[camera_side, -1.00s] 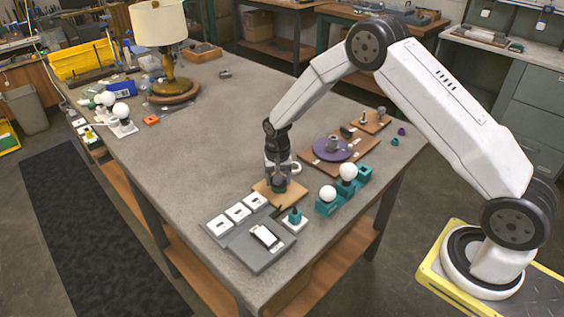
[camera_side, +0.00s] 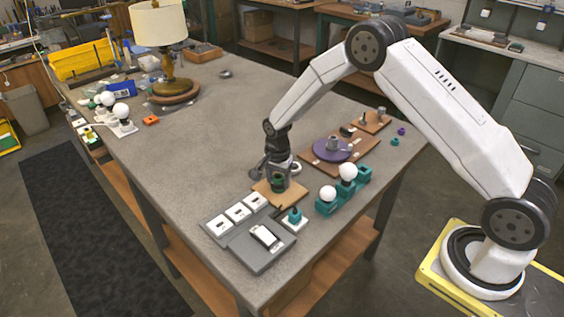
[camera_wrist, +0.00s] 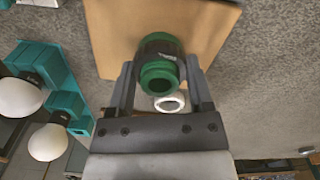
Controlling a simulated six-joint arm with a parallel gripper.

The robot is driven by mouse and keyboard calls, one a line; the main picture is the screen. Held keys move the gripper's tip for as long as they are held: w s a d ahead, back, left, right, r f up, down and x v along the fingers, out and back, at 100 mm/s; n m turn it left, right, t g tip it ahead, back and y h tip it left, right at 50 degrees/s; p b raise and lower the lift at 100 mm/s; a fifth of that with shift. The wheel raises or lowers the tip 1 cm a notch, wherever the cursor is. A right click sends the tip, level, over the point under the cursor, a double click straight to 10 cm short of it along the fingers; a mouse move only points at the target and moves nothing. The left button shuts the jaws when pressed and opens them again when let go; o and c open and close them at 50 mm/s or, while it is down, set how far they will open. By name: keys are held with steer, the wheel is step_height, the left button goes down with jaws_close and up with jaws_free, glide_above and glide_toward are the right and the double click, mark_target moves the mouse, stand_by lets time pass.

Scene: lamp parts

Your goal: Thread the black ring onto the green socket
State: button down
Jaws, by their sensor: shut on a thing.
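The green socket (camera_wrist: 160,76) stands on a light wooden board, its open top facing my wrist camera. It also shows in the side view (camera_side: 278,177), small and partly covered. The black ring (camera_wrist: 160,46) appears as a dark band with a pale mark around the socket, below its green rim; the fingertips partly cover its sides. My gripper (camera_wrist: 160,68) has one finger on each side and is shut on the black ring. In the side view my gripper (camera_side: 279,178) is low over the board. Whether the ring rests on the board cannot be told.
The wooden board (camera_side: 263,191) lies next to a grey tray (camera_side: 258,255) with white pieces. Teal holders (camera_side: 325,208) with white bulbs stand to the right, with a purple disc (camera_side: 333,150) behind. The table's left middle is clear.

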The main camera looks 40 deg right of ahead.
steer(key=shift+w+a, duration=0.1)
steer(key=shift+a, duration=0.1)
steer(key=m, duration=0.3)
steer(key=shift+m, duration=2)
steer(key=shift+m, duration=0.6)
steer(key=m, duration=0.4)
steer(key=shift+m, duration=0.8)
